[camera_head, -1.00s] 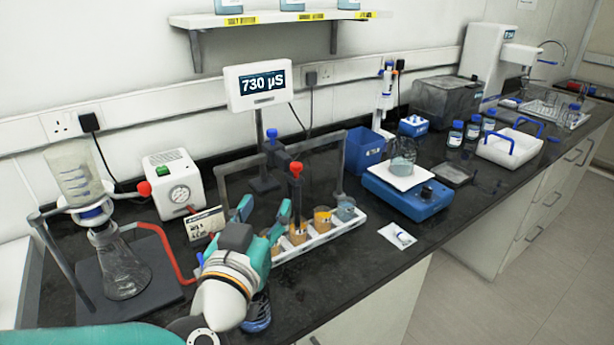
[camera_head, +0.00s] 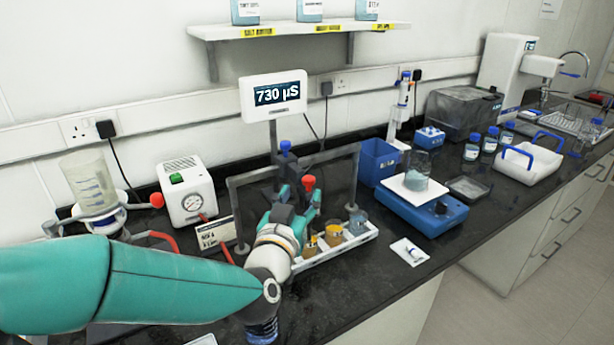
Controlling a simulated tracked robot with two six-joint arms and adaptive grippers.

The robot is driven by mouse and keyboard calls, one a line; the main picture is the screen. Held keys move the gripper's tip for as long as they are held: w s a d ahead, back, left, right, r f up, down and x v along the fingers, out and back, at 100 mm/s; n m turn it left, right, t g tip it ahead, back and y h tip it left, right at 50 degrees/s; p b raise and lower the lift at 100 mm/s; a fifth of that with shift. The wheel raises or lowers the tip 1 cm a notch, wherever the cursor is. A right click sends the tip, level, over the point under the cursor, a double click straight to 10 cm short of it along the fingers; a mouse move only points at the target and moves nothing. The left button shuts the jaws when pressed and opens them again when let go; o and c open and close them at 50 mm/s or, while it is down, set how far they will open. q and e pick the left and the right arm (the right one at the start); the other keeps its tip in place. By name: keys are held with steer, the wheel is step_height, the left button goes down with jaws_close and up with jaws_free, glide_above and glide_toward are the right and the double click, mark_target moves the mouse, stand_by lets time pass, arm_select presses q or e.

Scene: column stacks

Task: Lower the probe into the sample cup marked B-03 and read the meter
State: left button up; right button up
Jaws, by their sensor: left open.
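The probe (camera_head: 308,183), with a red top, stands at the grey frame above the row of sample cups. My left gripper (camera_head: 300,197) is open with its fingertips close to the red top. I cannot tell whether they touch it. A cup with orange liquid (camera_head: 334,234) and a cup with blue-grey liquid (camera_head: 358,222) stand in the white rack (camera_head: 345,246). Another orange cup (camera_head: 311,245) is partly hidden by my gripper. The cup markings are too small to read. The meter (camera_head: 277,95) shows 730 µS. My right gripper is not in view.
A grey frame (camera_head: 354,175) arches over the rack. A white pump box with a gauge (camera_head: 187,192) and a small sign (camera_head: 216,233) stand to the left. A blue stirrer with a beaker (camera_head: 421,205) stands to the right.

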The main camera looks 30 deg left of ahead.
mark_target(307, 182)
arm_select(q)
steer(key=p+x, duration=0.1)
steer(key=x, duration=0.5)
steer(key=shift+c, duration=0.2)
jaws_close()
steer(key=shift+r, duration=0.1)
